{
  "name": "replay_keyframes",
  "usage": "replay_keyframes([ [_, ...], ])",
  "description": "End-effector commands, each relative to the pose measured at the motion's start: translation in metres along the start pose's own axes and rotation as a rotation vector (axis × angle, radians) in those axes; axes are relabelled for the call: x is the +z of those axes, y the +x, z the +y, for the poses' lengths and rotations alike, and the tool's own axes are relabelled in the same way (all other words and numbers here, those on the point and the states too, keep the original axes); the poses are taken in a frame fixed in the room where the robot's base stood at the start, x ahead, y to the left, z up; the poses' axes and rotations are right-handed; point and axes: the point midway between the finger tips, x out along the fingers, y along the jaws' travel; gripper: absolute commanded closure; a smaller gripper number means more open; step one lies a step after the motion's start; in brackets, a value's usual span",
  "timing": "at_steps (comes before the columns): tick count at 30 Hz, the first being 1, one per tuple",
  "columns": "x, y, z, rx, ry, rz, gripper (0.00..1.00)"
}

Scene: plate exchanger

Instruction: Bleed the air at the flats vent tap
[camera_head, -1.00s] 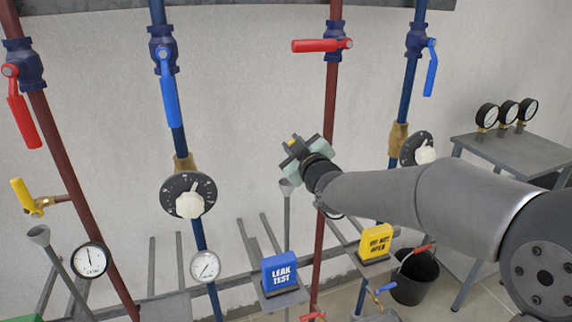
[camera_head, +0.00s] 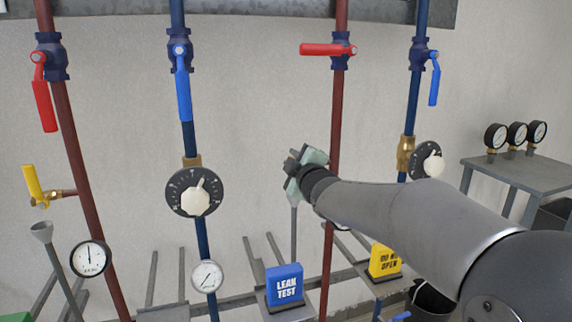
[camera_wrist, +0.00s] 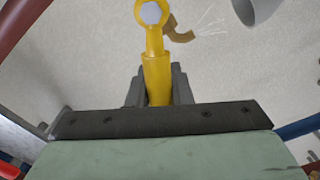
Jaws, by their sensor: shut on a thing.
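In the wrist view a yellow tap lever (camera_wrist: 156,75) stands between the two grey fingers of my gripper (camera_wrist: 158,88), which is shut on it. The lever's ring end and pale nut are at the top. A brass spout (camera_wrist: 180,32) sits beside it, and thin white streaks fan out from it to the right, like spray. In the head view my gripper (camera_head: 300,170) is at the right red pipe (camera_head: 336,125), and it hides this tap. A grey funnel (camera_wrist: 250,8) shows at the wrist view's upper right; its stem (camera_head: 294,230) drops below my gripper.
Another yellow-handled tap (camera_head: 34,185) is on the left red pipe, above a second funnel (camera_head: 41,233). Blue LEAK TEST (camera_head: 285,285) and yellow DO NOT OPEN (camera_head: 384,261) signs stand below. Dials (camera_head: 194,193) and valves line the pipes. A gauge table (camera_head: 520,172) is at right.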

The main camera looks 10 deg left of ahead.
Motion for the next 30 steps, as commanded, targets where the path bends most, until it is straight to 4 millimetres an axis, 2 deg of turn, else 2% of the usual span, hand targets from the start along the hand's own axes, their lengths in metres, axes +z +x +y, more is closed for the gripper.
replay_keyframes([
  [8, 0.001, 0.0, -0.001, -0.002, 0.001, -0.003, 1.0],
  [9, 0.001, 0.0, -0.001, -0.002, 0.001, -0.003, 0.73],
  [11, 0.001, 0.0, -0.001, -0.002, 0.002, -0.003, 0.59],
  [22, 0.0, -0.005, 0.001, 0.001, 0.0, -0.001, 0.59],
  [26, -0.001, -0.024, 0.002, 0.0, 0.0, -0.001, 0.59],
  [30, -0.001, -0.057, 0.003, 0.001, -0.001, -0.002, 0.59],
])
